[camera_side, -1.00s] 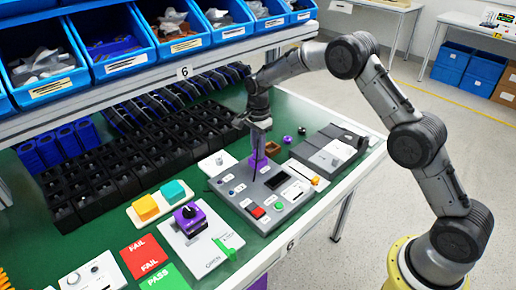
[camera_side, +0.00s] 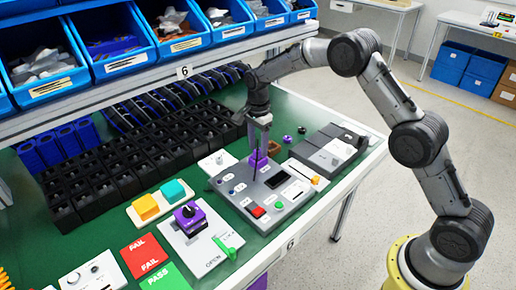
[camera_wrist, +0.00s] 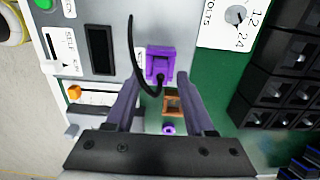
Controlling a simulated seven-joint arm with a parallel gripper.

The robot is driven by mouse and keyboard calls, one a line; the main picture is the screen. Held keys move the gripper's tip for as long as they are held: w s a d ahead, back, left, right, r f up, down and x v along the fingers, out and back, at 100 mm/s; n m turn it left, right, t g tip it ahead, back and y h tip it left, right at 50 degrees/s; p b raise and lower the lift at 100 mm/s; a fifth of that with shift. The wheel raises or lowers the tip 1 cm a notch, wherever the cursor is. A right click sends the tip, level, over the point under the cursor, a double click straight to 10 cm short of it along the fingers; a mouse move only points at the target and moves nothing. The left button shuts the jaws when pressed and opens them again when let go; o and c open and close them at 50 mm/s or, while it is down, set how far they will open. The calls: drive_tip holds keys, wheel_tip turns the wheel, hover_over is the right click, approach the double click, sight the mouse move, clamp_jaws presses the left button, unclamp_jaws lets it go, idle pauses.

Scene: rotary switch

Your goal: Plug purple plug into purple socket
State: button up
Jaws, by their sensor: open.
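The purple plug (camera_wrist: 161,62) sits at the edge of the grey panel box, with a thin black cable curving up from it. It also shows in the side view (camera_side: 258,160), just below my gripper (camera_side: 259,137). In the wrist view my gripper (camera_wrist: 156,82) is open, its two fingers apart with tips close to the plug's near side, one on each side of the cable. The fingers are not closed on the plug. Whether the plug is seated in a purple socket cannot be told, as any socket under it is hidden.
The grey panel (camera_side: 232,190) carries a red button (camera_side: 257,212) and a dark display (camera_wrist: 100,48). A brown square part (camera_wrist: 174,105) and a small purple round part (camera_wrist: 169,129) lie beside it. A purple rotary switch (camera_side: 189,216) and black bins (camera_side: 110,165) stand to the left.

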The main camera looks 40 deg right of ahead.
sight(258, 148)
wheel_tip(258, 148, up, 11)
drive_tip(key=s+r+n+t, duration=0.2)
drive_tip(key=s+r+n, duration=0.3)
drive_tip(key=s+r, duration=0.45)
drive_tip(key=s+r+n+t, duration=0.1)
drive_tip(key=s+r+n, duration=0.3)
drive_tip(key=s, duration=0.6)
drive_tip(key=s+a+f+n+t, duration=0.1)
drive_tip(key=s+f+n, duration=0.3)
drive_tip(key=s+n, duration=0.5)
drive_tip(key=s+t, duration=0.1)
drive_tip(key=s, duration=0.8)
drive_tip(key=shift+s+f+t, duration=0.2)
drive_tip(key=shift+s+t, duration=0.1)
